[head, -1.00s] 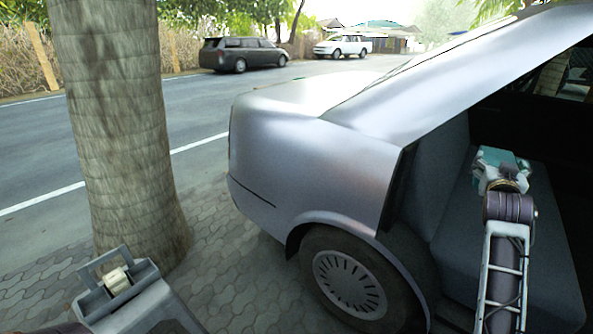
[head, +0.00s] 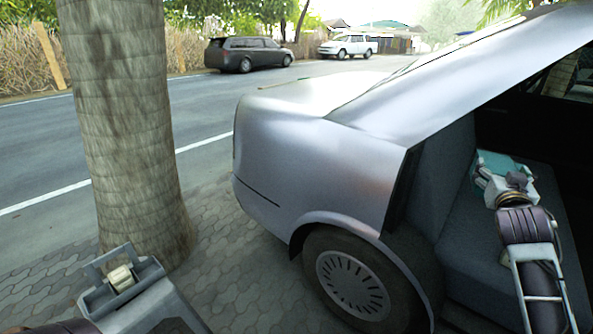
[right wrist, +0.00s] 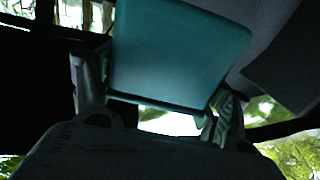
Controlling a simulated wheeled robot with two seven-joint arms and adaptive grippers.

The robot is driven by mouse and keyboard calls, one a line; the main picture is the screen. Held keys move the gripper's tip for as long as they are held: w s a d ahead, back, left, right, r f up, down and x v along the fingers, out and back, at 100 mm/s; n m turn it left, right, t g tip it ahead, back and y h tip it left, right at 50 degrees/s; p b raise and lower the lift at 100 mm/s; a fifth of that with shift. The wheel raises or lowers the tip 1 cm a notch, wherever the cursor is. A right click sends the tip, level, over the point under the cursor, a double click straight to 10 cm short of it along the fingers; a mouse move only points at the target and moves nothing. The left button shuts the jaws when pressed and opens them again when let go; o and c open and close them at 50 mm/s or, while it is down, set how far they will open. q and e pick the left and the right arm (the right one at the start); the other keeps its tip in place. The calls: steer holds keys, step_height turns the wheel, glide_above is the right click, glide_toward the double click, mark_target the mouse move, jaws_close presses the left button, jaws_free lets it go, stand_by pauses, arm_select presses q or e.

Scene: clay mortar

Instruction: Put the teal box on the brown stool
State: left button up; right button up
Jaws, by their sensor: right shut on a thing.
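The teal box (head: 500,160) is inside the open side of the silver car, above or on the grey seat; I cannot tell if it touches the seat. My right gripper (head: 497,187) reaches in from the lower right and is shut on the box. In the right wrist view the teal box (right wrist: 178,52) stands between the two fingers (right wrist: 160,105), one at each side of it. The brown stool is not in view.
The silver car (head: 300,150) fills the middle, with its rear wheel (head: 350,280) and the edge of its side opening close to my right arm. A tree trunk (head: 125,120) stands at the left. Paving (head: 240,285) between trunk and car is clear.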

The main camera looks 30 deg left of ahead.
steer(key=shift+s+a+f+y, duration=0.1)
steer(key=shift+s+f+y, duration=0.25)
steer(key=shift+s, duration=0.4)
steer(key=s+d+f, duration=0.1)
steer(key=s+f, duration=0.4)
steer(key=f, duration=0.5)
steer(key=s+d+f, duration=0.1)
steer(key=s+f, duration=0.4)
steer(key=f, duration=0.5)
steer(key=s+f, duration=0.5)
steer(key=f, duration=0.5)
steer(key=shift+s+d, duration=0.25)
steer(key=shift+d, duration=0.15)
steer(key=shift+f, duration=0.2)
steer(key=shift+s, duration=0.1)
